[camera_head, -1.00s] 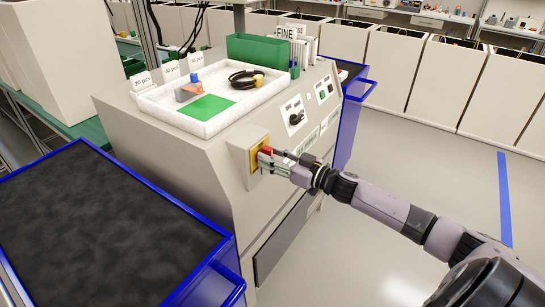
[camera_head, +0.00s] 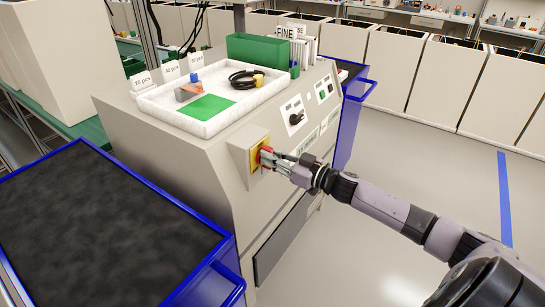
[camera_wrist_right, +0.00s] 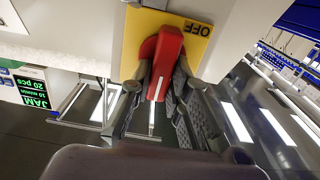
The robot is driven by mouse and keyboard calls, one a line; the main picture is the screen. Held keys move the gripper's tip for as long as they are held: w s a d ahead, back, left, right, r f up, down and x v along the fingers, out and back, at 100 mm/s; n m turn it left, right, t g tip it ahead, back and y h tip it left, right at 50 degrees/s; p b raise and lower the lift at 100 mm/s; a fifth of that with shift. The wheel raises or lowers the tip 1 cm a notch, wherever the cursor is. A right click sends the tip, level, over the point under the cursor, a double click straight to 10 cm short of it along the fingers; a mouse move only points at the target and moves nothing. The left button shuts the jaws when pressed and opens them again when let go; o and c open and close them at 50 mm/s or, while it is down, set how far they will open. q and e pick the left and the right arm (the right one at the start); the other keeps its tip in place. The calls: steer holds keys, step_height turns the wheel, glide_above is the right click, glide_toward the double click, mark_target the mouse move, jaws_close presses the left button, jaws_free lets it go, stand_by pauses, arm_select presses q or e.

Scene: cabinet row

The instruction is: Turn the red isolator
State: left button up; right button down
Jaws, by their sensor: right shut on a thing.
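The red isolator (camera_head: 265,153) sits on a yellow plate (camera_head: 256,162) on the sloped front of the beige cabinet. In the right wrist view the red handle (camera_wrist_right: 167,58) has a white line along it, and the yellow plate (camera_wrist_right: 150,25) reads "OFF" at its right. My right gripper (camera_head: 269,158) is at the isolator, its two fingers on either side of the handle, shut on it. The fingers also show around the handle in the wrist view (camera_wrist_right: 161,82). They hide part of the handle in the head view. My left gripper is not in view.
A white tray (camera_head: 160,121) with small parts and a green box (camera_head: 258,52) stand on the cabinet top. A blue-edged cart (camera_head: 215,270) with a dark top is at left; another blue cart (camera_head: 350,125) stands beyond the cabinet. The floor at right is clear.

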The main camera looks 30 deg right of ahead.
steer(key=n, duration=0.6)
steer(key=n+b, duration=0.1)
steer(key=n, duration=0.5)
steer(key=a+f+n, duration=0.1)
steer(key=n, duration=0.4)
steer(key=shift+s+n, duration=0.25)
steer(key=shift+n, duration=0.15)
stand_by(0.6)
steer(key=c, duration=1.5)
jaws_free()
